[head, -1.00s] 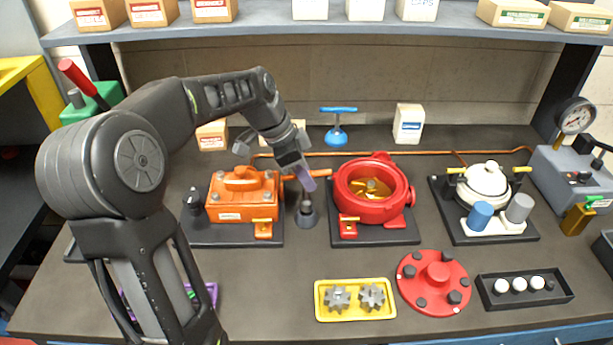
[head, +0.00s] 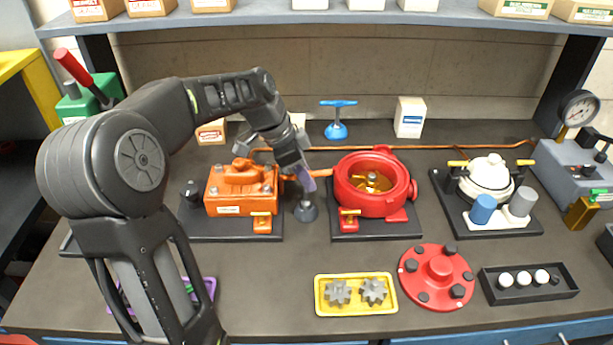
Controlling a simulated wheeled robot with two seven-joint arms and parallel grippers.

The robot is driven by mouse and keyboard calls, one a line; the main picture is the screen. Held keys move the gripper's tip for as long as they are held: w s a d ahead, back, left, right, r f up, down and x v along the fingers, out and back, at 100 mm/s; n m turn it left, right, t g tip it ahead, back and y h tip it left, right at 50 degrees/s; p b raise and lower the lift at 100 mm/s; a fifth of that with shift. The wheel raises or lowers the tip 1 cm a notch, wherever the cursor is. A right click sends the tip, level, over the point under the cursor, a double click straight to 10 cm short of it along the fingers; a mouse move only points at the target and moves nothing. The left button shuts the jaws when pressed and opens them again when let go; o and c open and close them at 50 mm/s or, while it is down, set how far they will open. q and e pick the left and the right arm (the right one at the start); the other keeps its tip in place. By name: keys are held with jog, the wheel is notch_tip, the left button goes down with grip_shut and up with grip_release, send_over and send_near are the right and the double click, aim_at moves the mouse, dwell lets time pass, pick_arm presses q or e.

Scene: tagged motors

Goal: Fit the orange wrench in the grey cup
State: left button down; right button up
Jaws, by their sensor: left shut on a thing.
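My right gripper is not in view.
A yellow tray (head: 354,308) with two gears, a red lid (head: 436,292) and a black tray (head: 491,293) lie along the front. A white motor (head: 488,180) is at right. A blue-handled valve (head: 337,129) and a white box (head: 410,117) stand behind.

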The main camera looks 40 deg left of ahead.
pick_arm(q)
jog(key=shift+f+b, duration=0.6)
jog(key=shift+f, duration=0.15)
jog(key=c, duration=1.3)
grip_release()
jog(key=shift+r+p, duration=1.9)
jog(key=shift+r, duration=1.15)
jog(key=shift+a+r, duration=0.1)
jog(key=shift+r, duration=0.15)
jog(key=shift+b+v, duration=0.55)
jog(key=shift+v, duration=3.05)
